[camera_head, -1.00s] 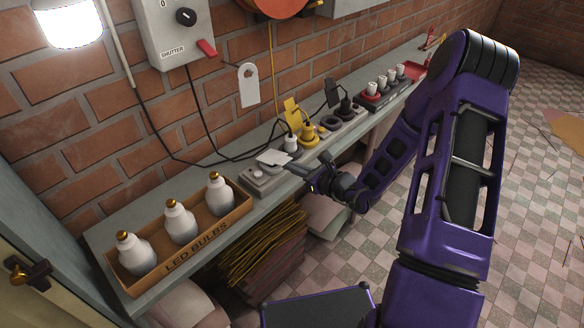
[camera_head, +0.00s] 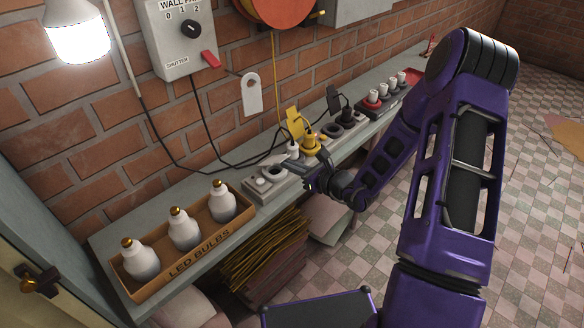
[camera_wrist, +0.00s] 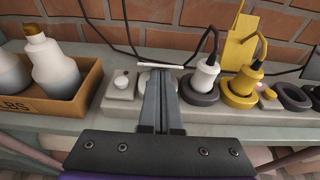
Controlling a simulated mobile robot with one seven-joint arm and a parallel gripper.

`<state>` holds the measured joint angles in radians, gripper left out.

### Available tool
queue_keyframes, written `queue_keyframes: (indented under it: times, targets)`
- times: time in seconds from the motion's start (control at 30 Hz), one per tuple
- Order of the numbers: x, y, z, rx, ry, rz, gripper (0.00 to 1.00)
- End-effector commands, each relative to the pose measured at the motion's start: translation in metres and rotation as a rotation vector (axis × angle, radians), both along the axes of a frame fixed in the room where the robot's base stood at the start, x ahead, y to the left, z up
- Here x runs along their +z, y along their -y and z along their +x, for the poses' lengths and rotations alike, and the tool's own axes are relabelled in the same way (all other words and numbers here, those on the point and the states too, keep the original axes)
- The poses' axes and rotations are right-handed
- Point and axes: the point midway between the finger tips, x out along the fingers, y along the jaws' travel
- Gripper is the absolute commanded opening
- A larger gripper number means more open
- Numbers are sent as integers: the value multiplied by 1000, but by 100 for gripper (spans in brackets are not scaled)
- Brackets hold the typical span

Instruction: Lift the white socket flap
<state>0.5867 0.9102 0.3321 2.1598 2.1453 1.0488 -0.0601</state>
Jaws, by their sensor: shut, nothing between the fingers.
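The white socket flap (camera_wrist: 162,64) shows in the wrist view as a thin pale strip seen nearly edge-on, behind its socket. Its socket is on a grey-white block (camera_wrist: 119,100) with a round knob on the left. The block also shows in the head view (camera_head: 262,189), where the socket's round opening is partly visible and the flap is hard to make out. My gripper (camera_wrist: 161,76) is shut and empty. Its fingers lie over the socket and hide part of it. The fingertips are close to the flap; I cannot tell whether they touch.
A white plug (camera_wrist: 205,75) and a yellow plug (camera_wrist: 245,82) sit in sockets to the right, with a raised yellow flap (camera_head: 295,122) and black flap (camera_head: 334,98). A bulb box (camera_head: 190,255) stands left. Cables run along the wall behind.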

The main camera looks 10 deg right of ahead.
Motion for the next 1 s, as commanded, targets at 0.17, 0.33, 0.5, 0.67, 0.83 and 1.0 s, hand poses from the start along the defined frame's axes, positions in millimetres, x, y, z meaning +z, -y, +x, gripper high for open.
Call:
queue_keyframes:
  times: [0.17,0.33,0.5,0.67,0.83,1.0]
  targets:
    - [7,-2,2,0,1,-1,0]
    - [7,-2,2,0,1,-1,0]
    - [7,-2,3,0,1,-1,0]
    - [12,-4,6,0,1,-2,0]
    - [18,-8,11,1,2,-2,0]
    - [23,-11,16,0,2,-1,0]
